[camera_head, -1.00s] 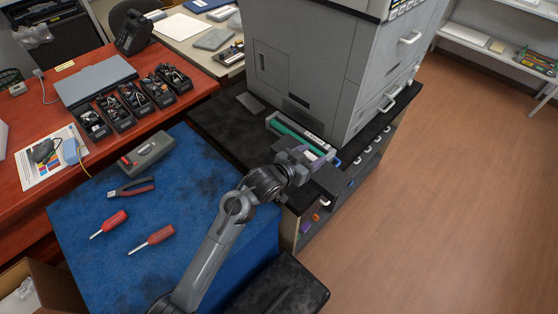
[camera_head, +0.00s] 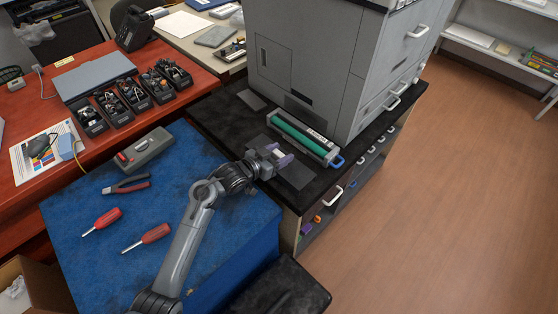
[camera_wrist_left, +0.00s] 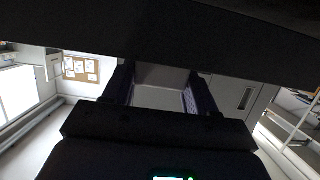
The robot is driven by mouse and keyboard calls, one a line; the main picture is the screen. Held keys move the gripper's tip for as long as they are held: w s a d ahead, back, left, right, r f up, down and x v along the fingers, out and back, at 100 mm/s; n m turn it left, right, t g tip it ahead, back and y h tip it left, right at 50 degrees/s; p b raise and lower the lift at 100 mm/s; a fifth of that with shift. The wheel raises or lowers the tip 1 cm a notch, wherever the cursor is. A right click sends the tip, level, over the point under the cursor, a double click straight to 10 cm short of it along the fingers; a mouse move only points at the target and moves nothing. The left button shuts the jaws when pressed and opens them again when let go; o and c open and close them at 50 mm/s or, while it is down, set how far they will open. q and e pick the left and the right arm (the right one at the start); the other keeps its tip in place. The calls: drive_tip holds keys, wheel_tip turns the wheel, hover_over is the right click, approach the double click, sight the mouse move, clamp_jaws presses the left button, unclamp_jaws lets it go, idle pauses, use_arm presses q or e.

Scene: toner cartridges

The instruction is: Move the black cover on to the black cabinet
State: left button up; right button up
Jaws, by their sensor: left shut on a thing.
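The black cover (camera_head: 296,176) is a long dark flat piece over the front part of the black cabinet's top (camera_head: 219,121). My left gripper (camera_head: 277,155) is shut on its middle and hides that part. I cannot tell whether the cover touches the top or is slightly above it. In the left wrist view the cover (camera_wrist_left: 160,40) is a dark slab across the upper part, at the fingers (camera_wrist_left: 160,95). A green toner cartridge (camera_head: 300,139) with a blue handle lies behind the cover, in front of the printer. My right gripper is not in view.
The large grey printer (camera_head: 300,55) stands on the cabinet. A blue mat (camera_head: 90,240) at left holds pliers (camera_head: 128,184), two red screwdrivers (camera_head: 102,219) (camera_head: 147,238) and a grey case (camera_head: 145,150). A small dark plate (camera_head: 251,99) lies on the cabinet's left part.

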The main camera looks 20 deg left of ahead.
use_arm(q)
wheel_tip(320, 180, down, 3)
drive_tip(key=shift+r+b, duration=0.2)
drive_tip(key=shift+b, duration=0.25)
drive_tip(key=shift+f, duration=0.15)
drive_tip(key=o, duration=1.1)
drive_tip(key=shift+c, duration=0.2)
